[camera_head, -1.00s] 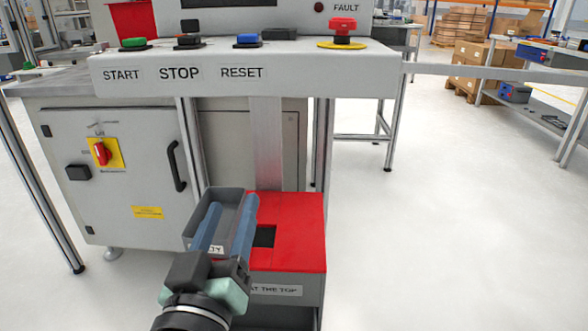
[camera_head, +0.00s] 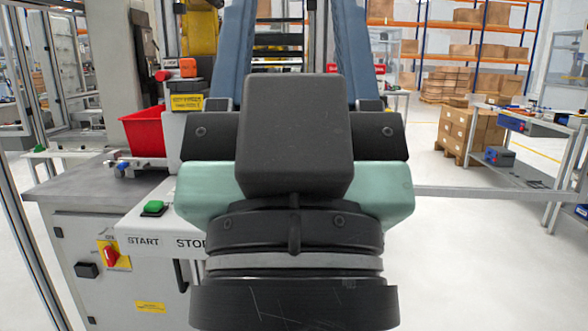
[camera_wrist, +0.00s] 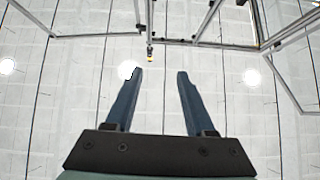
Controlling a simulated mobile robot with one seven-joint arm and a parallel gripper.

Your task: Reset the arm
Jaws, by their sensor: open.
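My gripper (camera_head: 293,30) stands upright, large and close in the middle of the head view, with its two blue fingers spread apart. Its fingertips run out of the top of that view. In the wrist view my gripper (camera_wrist: 155,75) is open, with nothing between the fingers, and points up toward a pale panelled ceiling. My wrist and gripper body hide most of the control panel (camera_head: 140,225), including the buttons to the right of the green START button (camera_head: 154,208).
A red bin (camera_head: 146,132) sits on the grey bench (camera_head: 75,185) at left. Below it is a cabinet with a red switch (camera_head: 111,256). A workbench (camera_head: 500,175) and shelving with boxes (camera_head: 465,85) stand at right. White floor between is clear. Metal frame bars (camera_wrist: 200,42) show overhead.

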